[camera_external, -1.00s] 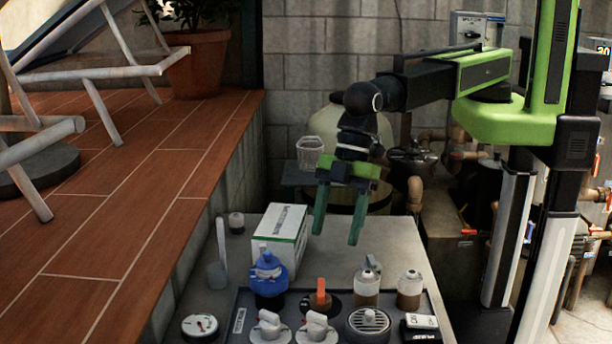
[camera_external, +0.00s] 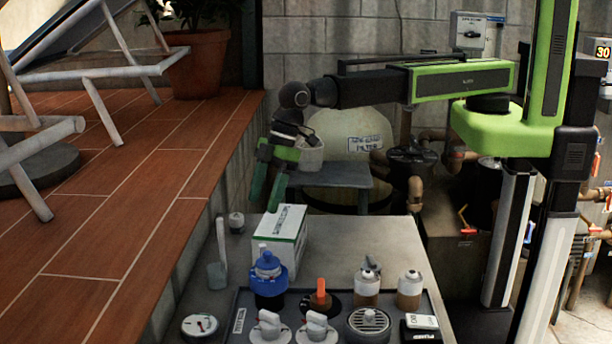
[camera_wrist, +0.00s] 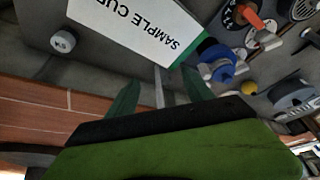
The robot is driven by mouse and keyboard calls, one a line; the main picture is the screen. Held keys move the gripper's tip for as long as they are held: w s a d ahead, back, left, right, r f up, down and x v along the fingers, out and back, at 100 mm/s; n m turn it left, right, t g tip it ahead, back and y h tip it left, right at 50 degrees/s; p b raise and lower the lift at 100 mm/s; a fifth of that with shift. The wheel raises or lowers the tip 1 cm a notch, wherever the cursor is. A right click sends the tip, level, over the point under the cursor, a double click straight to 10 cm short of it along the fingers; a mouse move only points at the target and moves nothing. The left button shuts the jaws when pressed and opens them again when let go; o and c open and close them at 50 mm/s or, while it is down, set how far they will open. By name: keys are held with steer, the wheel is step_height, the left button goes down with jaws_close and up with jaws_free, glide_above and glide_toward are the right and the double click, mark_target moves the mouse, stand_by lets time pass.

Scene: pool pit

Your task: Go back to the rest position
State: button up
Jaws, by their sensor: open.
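My gripper (camera_external: 266,190) is open, with its two green fingers pointing down and nothing seen between them. It hangs at the back left of the grey bench, by the back left corner of the white and green box (camera_external: 279,240). I cannot tell whether a finger touches the box. In the wrist view the gripper's fingers (camera_wrist: 162,100) show below the box (camera_wrist: 135,28), which reads "SAMPLE CUP". My arm stretches out to the left from the column.
On the bench (camera_external: 340,265) stand a blue-capped bottle (camera_external: 268,275), an orange-handled valve (camera_external: 320,296), two small bottles, white knobs and a gauge (camera_external: 200,326). The brick-tiled deck (camera_external: 130,190) rises to the left. A grey stand (camera_external: 340,174) before the filter tank (camera_external: 350,130) stands behind.

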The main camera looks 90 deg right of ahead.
steer(key=d+f+m+h+b, duration=0.1)
steer(key=d+f+m+b, duration=0.15)
steer(key=d, duration=1.25)
steer(key=d+f+m+h+b, duration=0.15)
steer(key=d+f, duration=0.25)
steer(key=d, duration=1.2)
steer(key=s+d+f+m+g+b, duration=0.2)
steer(key=s+d+f+m+g, duration=0.1)
steer(key=s+d, duration=0.9)
steer(key=shift+s+d+m+b, duration=0.35)
steer(key=shift+s+m, duration=0.25)
steer(key=shift+s, duration=0.35)
